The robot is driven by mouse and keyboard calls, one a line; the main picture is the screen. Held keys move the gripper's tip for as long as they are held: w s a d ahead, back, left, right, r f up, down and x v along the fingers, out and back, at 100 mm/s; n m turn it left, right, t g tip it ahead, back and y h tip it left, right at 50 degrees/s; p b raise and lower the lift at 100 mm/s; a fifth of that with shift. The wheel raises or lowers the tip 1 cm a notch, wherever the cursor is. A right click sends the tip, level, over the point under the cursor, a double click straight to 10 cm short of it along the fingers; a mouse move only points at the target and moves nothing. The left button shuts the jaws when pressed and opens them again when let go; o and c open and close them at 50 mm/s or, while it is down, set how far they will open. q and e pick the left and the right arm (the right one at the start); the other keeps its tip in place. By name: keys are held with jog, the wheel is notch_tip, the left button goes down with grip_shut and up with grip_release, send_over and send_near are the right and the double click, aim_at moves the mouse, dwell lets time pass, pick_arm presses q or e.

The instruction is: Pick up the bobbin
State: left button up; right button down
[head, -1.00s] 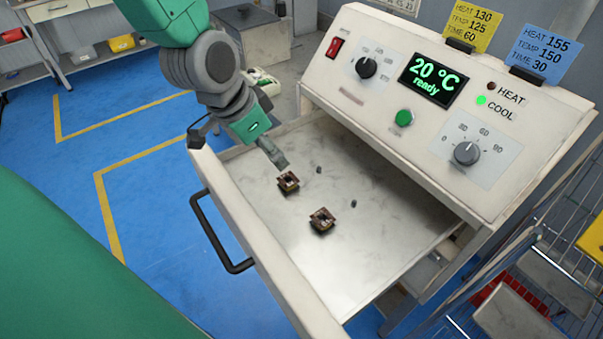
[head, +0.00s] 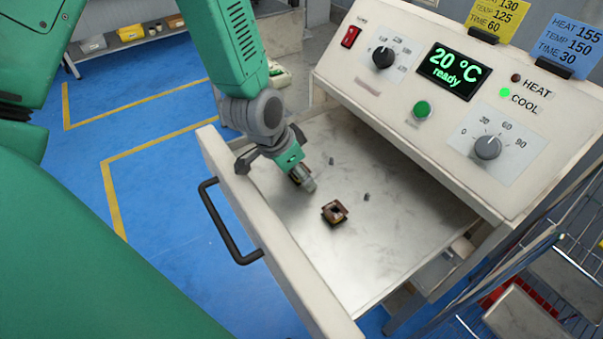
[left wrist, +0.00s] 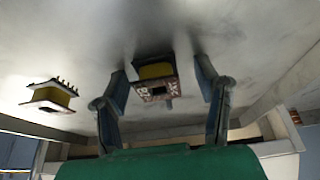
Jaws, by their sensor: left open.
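My left gripper (head: 303,181) is low over the drawer tray (head: 400,240), fingers pointing down. One brown bobbin with a yellow winding (left wrist: 157,71) lies between its two open fingers in the left wrist view, with a gap on each side. In the head view this bobbin is mostly hidden behind the fingers. A second, similar bobbin (head: 335,212) stands on the tray to the right of the gripper. It also shows at the left of the left wrist view (left wrist: 50,96). My right gripper is not in view.
Two small dark pegs stand on the tray, one (head: 366,197) beside the second bobbin. The drawer front with its black handle (head: 226,222) is at the left. The control panel (head: 430,110) overhangs the tray's back. A wire rack (head: 560,270) stands at the right.

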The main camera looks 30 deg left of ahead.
pick_arm(q)
jog(key=shift+a, duration=0.3)
jog(key=shift+s, duration=0.1)
jog(key=c, duration=0.6)
jog(key=shift+d, duration=0.15)
jog(key=c, duration=0.5)
jog(key=shift+d+r, duration=0.15)
jog(key=shift+d, duration=0.3)
jog(key=shift+c, duration=0.2)
jog(key=shift+a+r, duration=0.3)
jog(key=shift+r, duration=0.2)
notch_tip(320, 180, up, 9)
jog(key=p, duration=0.1)
jog(key=shift+d, duration=0.15)
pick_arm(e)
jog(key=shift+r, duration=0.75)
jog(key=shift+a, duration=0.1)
